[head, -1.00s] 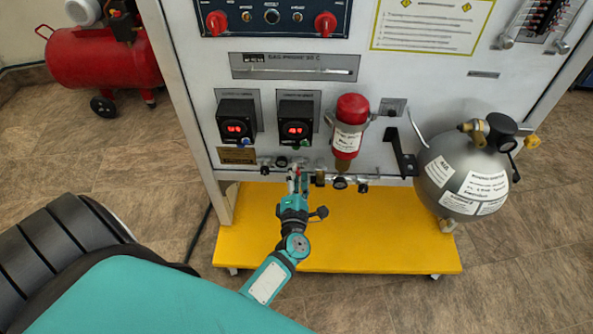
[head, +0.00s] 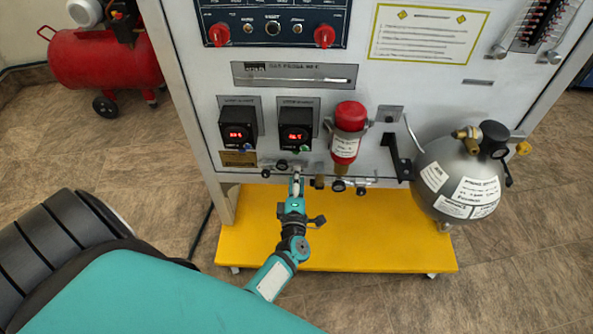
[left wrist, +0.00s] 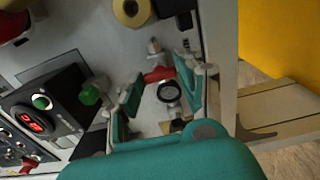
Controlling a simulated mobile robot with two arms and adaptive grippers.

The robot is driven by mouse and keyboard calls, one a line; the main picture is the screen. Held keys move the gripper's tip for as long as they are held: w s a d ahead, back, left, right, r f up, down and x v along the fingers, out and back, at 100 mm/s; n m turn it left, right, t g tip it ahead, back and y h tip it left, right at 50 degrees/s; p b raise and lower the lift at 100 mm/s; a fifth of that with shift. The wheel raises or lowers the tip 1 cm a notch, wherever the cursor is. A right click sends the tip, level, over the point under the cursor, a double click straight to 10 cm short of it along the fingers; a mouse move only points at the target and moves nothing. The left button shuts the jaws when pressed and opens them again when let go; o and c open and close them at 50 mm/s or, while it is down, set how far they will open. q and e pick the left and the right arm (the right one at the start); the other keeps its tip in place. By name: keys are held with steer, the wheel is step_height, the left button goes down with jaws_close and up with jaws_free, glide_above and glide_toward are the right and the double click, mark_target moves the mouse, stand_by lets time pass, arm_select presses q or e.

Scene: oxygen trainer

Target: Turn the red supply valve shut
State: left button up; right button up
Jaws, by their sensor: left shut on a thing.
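The red supply valve handle (left wrist: 158,75) shows in the left wrist view as a small red lever on a metal fitting, between the teal fingers. My left gripper (left wrist: 160,80) is shut on it, one finger on each side. In the head view, my left gripper (head: 296,180) reaches up to the pipe row at the panel's lower edge and hides the handle there. The handle's exact angle is hard to tell. My right gripper is in neither view.
Two black digital gauges (head: 296,131) sit just above the gripper, with a red-capped cylinder (head: 348,132) to their right. A grey tank (head: 458,180) stands at the right. The yellow base (head: 370,235) lies below. A red compressor (head: 100,60) stands far left.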

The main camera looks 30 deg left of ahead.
arm_select(q)
steer(key=shift+f, duration=0.1)
steer(key=o, duration=1.2)
steer(key=shift+c, duration=0.2)
steer(key=v, duration=0.7)
steer(key=shift+s, duration=0.25)
steer(key=shift+d, duration=0.15)
